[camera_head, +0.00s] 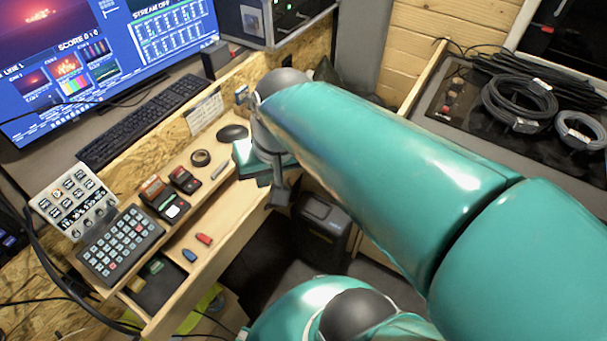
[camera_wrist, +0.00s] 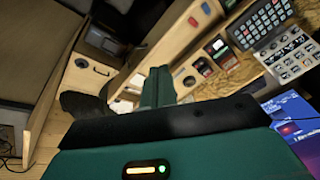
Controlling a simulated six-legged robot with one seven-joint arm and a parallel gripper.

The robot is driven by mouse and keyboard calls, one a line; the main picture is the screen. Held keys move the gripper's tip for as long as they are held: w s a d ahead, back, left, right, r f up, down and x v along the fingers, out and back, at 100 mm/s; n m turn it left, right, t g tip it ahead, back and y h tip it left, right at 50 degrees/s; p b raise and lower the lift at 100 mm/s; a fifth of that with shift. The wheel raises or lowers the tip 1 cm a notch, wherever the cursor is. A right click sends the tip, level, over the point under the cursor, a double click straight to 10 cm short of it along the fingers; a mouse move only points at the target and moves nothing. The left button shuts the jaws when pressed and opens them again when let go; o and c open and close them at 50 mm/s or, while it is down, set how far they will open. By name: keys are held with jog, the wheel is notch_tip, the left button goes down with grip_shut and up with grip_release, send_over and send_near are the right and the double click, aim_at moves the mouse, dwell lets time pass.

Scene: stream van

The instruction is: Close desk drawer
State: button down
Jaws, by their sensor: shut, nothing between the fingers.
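The wooden desk (camera_head: 222,190) stands at the left in the head view. A long wooden front board (camera_head: 205,272), which looks like the desk drawer's front, runs along its near side. A dark compartment (camera_head: 160,290) with small items shows behind the board's lower left end; how far the drawer is out I cannot tell. My gripper (camera_head: 279,194) is at the desk's right end, pointing down, shut and empty. In the wrist view my teal gripper fingers (camera_wrist: 159,80) lie together beside the pale wood edge; whether they touch it I cannot tell.
A keypad (camera_head: 121,243), a control panel (camera_head: 74,200), a keyboard (camera_head: 140,122) and a mouse (camera_head: 232,132) sit on the desk. A dark bin-like box (camera_head: 318,222) stands right of the gripper.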

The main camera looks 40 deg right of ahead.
jog(key=w+d+f+m+y, duration=0.4)
jog(key=d+f+m+y, duration=0.15)
jog(key=f+m, duration=0.2)
jog(key=w+d+f+m+y, duration=0.35)
jog(key=d+f+m, duration=0.25)
jog(key=f, duration=0.2)
jog(key=s+d+f+m+t+h, duration=0.2)
jog(key=d+f+m+t, duration=0.5)
jog(key=d+f+m, duration=0.1)
jog(key=s+d+f+m+t+h, duration=0.1)
jog(key=s+d+f+m+t, duration=0.1)
jog(key=d+f+m+t, duration=0.5)
jog(key=f+x, duration=0.2)
jog(key=x, duration=1.2)
jog(key=shift+w+d+g, duration=0.25)
jog(key=shift+d+g, duration=0.05)
jog(key=shift+d, duration=0.1)
jog(key=x, duration=1.2)
jog(key=shift+f, duration=0.1)
jog(key=shift+w+a, duration=0.25)
jog(key=shift+w, duration=0.3)
